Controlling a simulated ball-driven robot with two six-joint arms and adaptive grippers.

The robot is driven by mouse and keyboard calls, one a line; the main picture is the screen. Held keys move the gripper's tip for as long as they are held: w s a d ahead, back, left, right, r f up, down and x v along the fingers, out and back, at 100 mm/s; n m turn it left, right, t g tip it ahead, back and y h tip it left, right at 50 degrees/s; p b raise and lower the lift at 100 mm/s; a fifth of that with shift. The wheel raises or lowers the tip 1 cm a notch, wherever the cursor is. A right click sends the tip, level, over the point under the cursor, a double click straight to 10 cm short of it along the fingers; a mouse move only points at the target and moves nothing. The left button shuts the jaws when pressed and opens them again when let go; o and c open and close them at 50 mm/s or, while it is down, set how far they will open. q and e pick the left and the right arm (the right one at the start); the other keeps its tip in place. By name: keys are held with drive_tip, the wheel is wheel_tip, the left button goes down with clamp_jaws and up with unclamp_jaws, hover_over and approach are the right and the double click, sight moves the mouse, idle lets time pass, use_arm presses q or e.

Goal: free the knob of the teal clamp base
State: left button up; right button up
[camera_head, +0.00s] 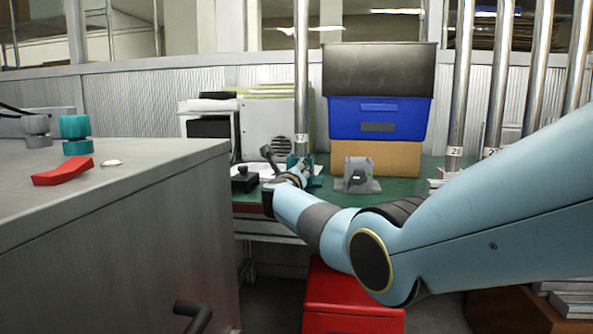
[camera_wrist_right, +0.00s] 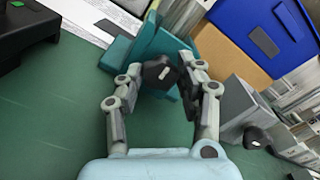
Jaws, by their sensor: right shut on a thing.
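The teal clamp base (camera_wrist_right: 150,42) stands on the green table top, with its black knob (camera_wrist_right: 160,73) facing the right wrist camera. My right gripper (camera_wrist_right: 164,75) has its two fingers on either side of the knob and is shut on it. In the head view the teal clamp base (camera_head: 292,160) is small and partly covered by my right gripper (camera_head: 289,175). A metal pole marked 57 (camera_head: 301,90) rises at the base; whether it sits in it I cannot tell. My left gripper is not in view.
A grey clamp base (camera_head: 357,176) with a black knob stands right of the teal one. Behind are stacked blue (camera_head: 380,118) and cardboard (camera_head: 375,157) boxes. A small black box (camera_head: 243,181) lies left. A metal cabinet (camera_head: 120,210) fills the left side, a red case (camera_head: 350,300) is below.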

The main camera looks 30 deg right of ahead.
drive_tip(key=n+p, duration=0.1)
drive_tip(key=n, duration=0.4)
drive_tip(key=shift+a+n, duration=0.1)
drive_tip(key=shift+n, duration=0.2)
drive_tip(key=n+p, duration=0.1)
drive_tip(key=n, duration=0.3)
drive_tip(key=shift+f, duration=0.1)
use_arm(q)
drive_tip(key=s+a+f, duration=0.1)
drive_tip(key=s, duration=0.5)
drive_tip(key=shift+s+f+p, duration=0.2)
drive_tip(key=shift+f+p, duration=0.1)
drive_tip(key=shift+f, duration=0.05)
use_arm(e)
drive_tip(key=n, duration=0.4)
drive_tip(key=shift+f+n, duration=0.1)
drive_tip(key=shift+n, duration=0.2)
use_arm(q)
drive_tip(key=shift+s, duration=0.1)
use_arm(e)
drive_tip(key=o, duration=1.1)
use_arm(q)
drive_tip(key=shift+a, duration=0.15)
use_arm(e)
drive_tip(key=shift+o, duration=0.2)
